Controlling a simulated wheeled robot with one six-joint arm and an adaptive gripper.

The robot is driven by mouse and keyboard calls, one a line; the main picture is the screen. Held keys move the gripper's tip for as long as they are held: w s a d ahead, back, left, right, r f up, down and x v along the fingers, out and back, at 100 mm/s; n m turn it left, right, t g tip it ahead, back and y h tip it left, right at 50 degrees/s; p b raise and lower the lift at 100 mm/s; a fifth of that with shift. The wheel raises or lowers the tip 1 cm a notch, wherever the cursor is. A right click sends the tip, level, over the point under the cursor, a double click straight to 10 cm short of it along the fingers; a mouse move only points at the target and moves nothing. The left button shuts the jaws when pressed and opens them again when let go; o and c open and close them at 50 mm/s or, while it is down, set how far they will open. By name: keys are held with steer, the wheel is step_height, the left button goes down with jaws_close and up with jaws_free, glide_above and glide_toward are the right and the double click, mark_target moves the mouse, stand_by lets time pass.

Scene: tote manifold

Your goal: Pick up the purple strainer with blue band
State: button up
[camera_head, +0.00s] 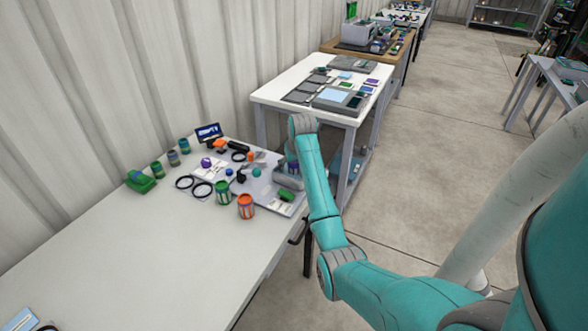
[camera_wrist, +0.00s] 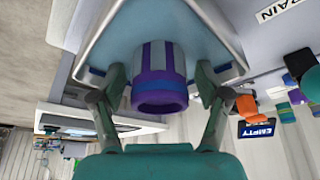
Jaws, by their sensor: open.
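The purple strainer with blue band (camera_wrist: 160,85) has pale vertical stripes, a blue band and a purple rim. It sits in a grey-blue tray (camera_wrist: 105,45) in the wrist view. My gripper (camera_wrist: 160,76) is open, with one finger on each side of the strainer. Gaps show between the fingers and its sides, so it is not gripped. In the head view, a small part of the strainer (camera_head: 292,166) shows beside my arm at the tray (camera_head: 284,183). My arm hides much of the tray there.
An orange jar (camera_head: 246,206) and a green jar (camera_head: 223,192) stand left of the tray. The near part of the white table (camera_head: 130,255) is mostly clear.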

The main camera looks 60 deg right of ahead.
steer(key=shift+c, duration=0.2)
steer(key=c, duration=1.2)
steer(key=shift+r, duration=0.1)
